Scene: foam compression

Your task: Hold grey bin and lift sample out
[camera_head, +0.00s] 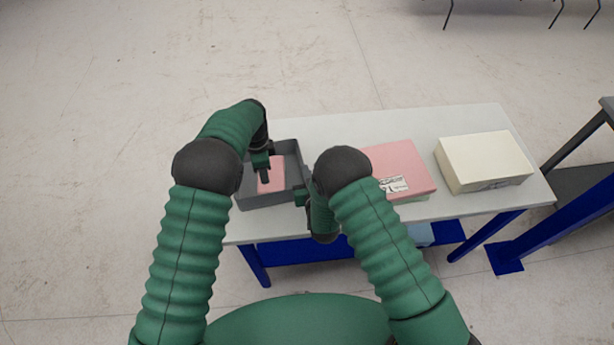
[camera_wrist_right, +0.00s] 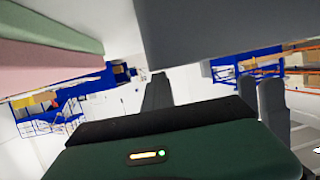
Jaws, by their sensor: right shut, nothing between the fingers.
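The grey bin (camera_head: 285,192) stands at the left end of the light table. A pink sample (camera_head: 272,181) lies inside it. My left gripper (camera_head: 265,177) points down into the bin, over the sample. Whether its fingers touch the sample or how far apart they are is too small to tell. My right gripper (camera_head: 303,190) is low beside the bin's right wall, partly behind my own arm. It is shut with nothing in it. In the right wrist view, a grey surface (camera_wrist_right: 220,30), likely the bin's wall, fills the upper right, close to the gripper.
A pink foam block (camera_head: 400,165) with a label and a greenish layer beneath lies on the table (camera_head: 345,128), right of my right arm. A cream block (camera_head: 485,158) lies at the right end. A dark bench stands at the far right.

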